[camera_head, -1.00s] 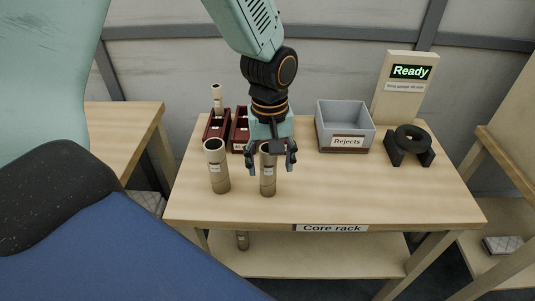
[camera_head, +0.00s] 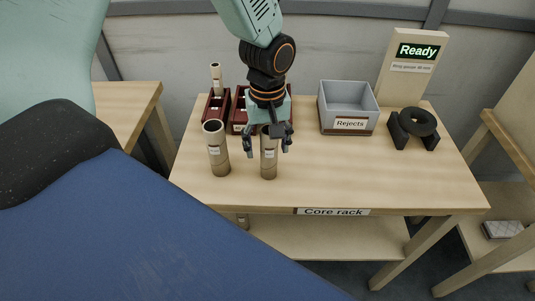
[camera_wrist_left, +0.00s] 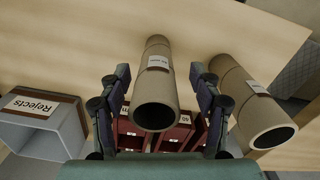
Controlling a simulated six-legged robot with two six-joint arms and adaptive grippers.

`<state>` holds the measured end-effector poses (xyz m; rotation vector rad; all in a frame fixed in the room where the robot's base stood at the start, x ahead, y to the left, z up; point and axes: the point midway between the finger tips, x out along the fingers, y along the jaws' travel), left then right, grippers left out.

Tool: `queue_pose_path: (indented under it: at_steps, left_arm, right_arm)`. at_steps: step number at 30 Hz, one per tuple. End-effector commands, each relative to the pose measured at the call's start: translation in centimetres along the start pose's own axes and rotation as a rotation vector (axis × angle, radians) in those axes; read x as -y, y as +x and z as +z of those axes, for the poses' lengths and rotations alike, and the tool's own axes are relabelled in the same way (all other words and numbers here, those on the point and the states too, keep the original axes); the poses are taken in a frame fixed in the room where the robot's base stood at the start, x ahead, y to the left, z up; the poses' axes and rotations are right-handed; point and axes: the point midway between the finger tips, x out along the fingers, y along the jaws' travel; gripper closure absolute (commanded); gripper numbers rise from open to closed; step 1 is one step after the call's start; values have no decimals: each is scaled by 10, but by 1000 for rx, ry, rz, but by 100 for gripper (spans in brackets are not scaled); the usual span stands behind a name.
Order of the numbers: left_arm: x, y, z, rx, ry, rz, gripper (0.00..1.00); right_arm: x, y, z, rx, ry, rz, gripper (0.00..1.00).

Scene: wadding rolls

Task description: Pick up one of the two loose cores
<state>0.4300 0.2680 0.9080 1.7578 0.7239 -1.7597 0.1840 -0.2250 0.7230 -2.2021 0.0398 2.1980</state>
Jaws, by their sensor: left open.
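Two loose tan cardboard cores with white labels stand upright on the table, the left one (camera_head: 216,152) and the right one (camera_head: 268,163). My left gripper (camera_head: 266,151) is open, with its fingers on either side of the right core. In the left wrist view, that core (camera_wrist_left: 157,82) lies between the open fingers (camera_wrist_left: 158,92), with gaps visible on both sides. The other core (camera_wrist_left: 248,98) is outside the fingers, to the right. The right core's top is partly hidden by the gripper in the head view. My right gripper is not in view.
Dark red racks (camera_head: 237,122) stand behind the cores, with another core (camera_head: 215,75) upright in the left one. A grey Rejects bin (camera_head: 349,122), a black ring gauge (camera_head: 413,125) and a Ready sign (camera_head: 417,52) stand to the right. The front right tabletop (camera_head: 370,180) is clear.

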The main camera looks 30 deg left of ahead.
Motion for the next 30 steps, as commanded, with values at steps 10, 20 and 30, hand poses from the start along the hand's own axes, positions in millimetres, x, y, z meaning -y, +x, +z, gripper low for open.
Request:
queue_pose_path:
  at_steps: [10, 20, 30]
  left_arm:
    - [-1, 4, -3, -1, 0, 1, 40]
    - [-1, 4, -3, -1, 0, 1, 68]
    - [-1, 4, -3, -1, 0, 1, 94]
  right_arm:
    - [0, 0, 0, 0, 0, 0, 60]
    - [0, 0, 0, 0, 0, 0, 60]
    - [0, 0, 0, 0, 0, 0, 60]
